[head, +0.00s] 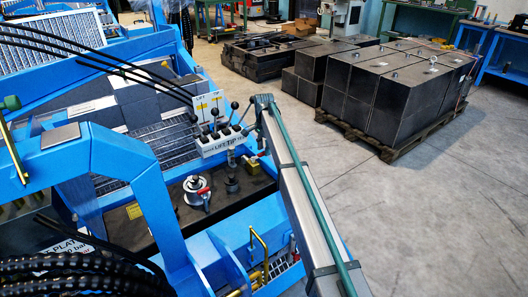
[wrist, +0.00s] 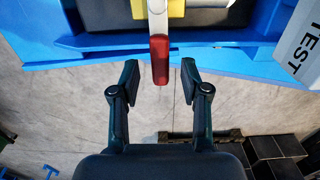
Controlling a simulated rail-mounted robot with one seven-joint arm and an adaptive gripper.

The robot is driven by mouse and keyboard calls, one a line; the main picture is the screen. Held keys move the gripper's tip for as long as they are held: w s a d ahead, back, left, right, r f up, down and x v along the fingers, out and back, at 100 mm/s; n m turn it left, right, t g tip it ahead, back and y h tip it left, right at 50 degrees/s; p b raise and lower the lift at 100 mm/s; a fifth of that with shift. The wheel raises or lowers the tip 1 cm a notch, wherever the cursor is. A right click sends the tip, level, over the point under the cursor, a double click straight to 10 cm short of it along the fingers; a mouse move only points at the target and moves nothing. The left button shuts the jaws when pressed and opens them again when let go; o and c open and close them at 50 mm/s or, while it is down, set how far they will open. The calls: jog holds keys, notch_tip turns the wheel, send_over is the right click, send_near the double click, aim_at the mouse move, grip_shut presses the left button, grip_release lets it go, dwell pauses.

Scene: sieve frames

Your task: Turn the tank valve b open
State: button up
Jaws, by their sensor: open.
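In the wrist view, a valve lever with a red grip (wrist: 160,60) on a pale shank hangs down from a yellow body (wrist: 176,8) at the top edge. My gripper (wrist: 159,74) is open, with one finger on each side of the red grip. Gaps show between the grip and both fingers. In the head view, a small yellow valve (head: 252,165) with some red on it sits at the right edge of the dark tank top (head: 150,226). No letter on the valve is readable.
A lever block (head: 222,141) stands close to the yellow valve. A capped filler (head: 196,191) sits on the tank top. Dark blocks (head: 385,95) on a pallet stand beyond clear floor.

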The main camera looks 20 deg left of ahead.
jog(key=shift+f, duration=0.55)
jog(key=shift+c, duration=0.3)
grip_shut()
